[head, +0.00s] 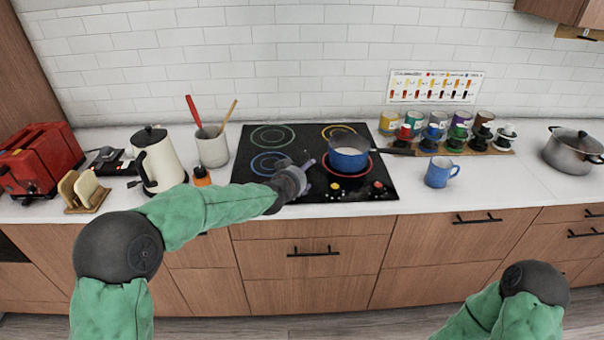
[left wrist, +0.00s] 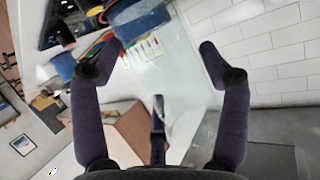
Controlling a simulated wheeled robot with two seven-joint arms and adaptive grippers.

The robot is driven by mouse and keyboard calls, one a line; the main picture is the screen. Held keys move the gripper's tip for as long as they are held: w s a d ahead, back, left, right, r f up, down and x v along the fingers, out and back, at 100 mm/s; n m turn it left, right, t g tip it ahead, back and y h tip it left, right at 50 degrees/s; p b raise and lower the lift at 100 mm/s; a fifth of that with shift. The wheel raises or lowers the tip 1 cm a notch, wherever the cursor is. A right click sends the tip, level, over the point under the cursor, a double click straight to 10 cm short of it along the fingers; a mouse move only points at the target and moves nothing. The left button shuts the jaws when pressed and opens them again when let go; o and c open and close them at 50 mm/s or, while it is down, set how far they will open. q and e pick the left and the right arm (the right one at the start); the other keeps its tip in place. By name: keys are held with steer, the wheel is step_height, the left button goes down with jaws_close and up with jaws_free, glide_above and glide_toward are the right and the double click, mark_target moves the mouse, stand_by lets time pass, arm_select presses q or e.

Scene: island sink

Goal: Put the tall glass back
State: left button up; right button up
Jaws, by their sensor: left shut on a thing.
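My left gripper (head: 306,178) is over the front of the black cooktop, just left of the blue pan (head: 348,158). Its dark fingers also show in the left wrist view (left wrist: 155,64), spread around a thing they grip. The tall glass is clear and hard to make out; only a faint see-through area shows between the fingers, and I cannot trace its outline. In the head view I cannot pick it out from the cooktop behind. My right arm shows at the bottom right of the head view, but its gripper is out of view.
The cooktop (head: 225,187) has coloured rings. To its left are a utensil crock (head: 213,150), a white kettle (head: 160,165) and a red toaster (head: 40,160). To its right are a blue mug (head: 437,174), several cups on a board, and a steel pot (head: 570,152). The right counter front is clear.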

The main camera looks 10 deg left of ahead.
arm_select(q)
steer(key=s+f+n+y, duration=0.1)
steer(key=s+f, duration=1.6)
steer(key=s, duration=0.2)
steer(key=shift+s+a+f+n+y, duration=0.15)
steer(key=shift+s+a+n+y, duration=0.15)
steer(key=shift+a+y, duration=0.15)
